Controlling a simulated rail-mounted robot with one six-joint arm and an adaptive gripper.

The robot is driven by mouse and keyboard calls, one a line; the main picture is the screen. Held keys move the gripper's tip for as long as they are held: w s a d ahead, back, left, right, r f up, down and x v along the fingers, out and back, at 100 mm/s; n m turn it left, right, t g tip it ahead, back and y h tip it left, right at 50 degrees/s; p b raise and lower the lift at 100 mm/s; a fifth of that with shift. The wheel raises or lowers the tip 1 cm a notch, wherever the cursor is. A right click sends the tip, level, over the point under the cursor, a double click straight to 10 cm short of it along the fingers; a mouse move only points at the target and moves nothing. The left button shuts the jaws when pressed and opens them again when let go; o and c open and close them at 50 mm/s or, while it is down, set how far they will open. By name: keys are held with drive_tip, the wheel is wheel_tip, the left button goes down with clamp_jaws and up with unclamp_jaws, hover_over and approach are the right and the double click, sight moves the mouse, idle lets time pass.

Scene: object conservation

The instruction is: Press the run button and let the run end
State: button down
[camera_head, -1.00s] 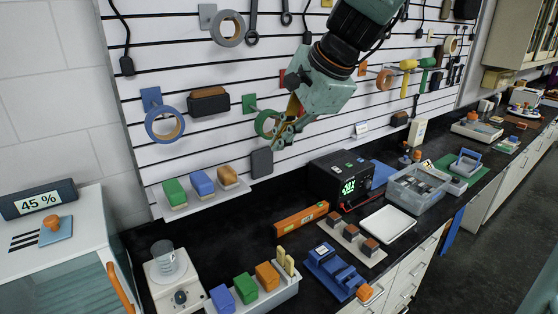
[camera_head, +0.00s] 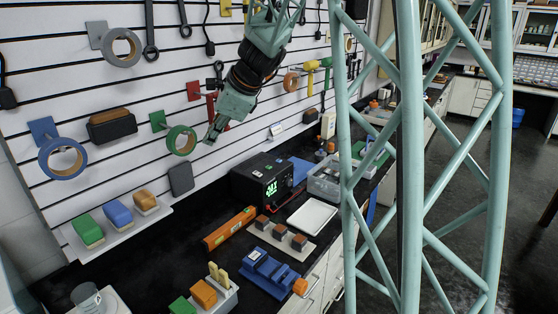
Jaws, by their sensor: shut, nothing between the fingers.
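My gripper (camera_head: 213,132) is shut and empty, pointing down in front of the pegboard wall, just right of a green tape roll (camera_head: 182,141). It is above and left of a black instrument (camera_head: 262,183) with a lit green display on the bench and appears apart from it. No control in view can be clearly read as the run button. A blue device (camera_head: 268,270) with an orange knob (camera_head: 300,287) at its right end stands at the bench's front edge.
An orange level (camera_head: 230,228), dark blocks on a strip (camera_head: 281,235), a white tray (camera_head: 312,216) and a clear bin (camera_head: 326,181) crowd the bench. A wall shelf (camera_head: 120,226) holds coloured blocks. My teal lattice column hides part of the right side.

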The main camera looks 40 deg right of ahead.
drive_tip(key=w+d+f+m+p, duration=0.25)
drive_tip(key=w+d+m, duration=0.25)
drive_tip(key=w+d, duration=0.3)
drive_tip(key=m+t+h+p, duration=0.2)
drive_tip(key=m+h+p, duration=0.35)
drive_tip(key=m, duration=1.15)
hover_over(280, 160)
drive_tip(key=p, duration=0.2)
wheel_tip(280, 160, down, 14)
drive_tip(key=y, duration=0.2)
drive_tip(key=shift+s+f+m+h, duration=0.15)
drive_tip(key=shift+m+h, duration=0.15)
drive_tip(key=shift+h, duration=0.05)
drive_tip(key=shift+f+b, duration=0.2)
drive_tip(key=shift+b, duration=0.2)
drive_tip(key=shift+f+b, duration=3.65)
drive_tip(key=shift+f, duration=0.5)
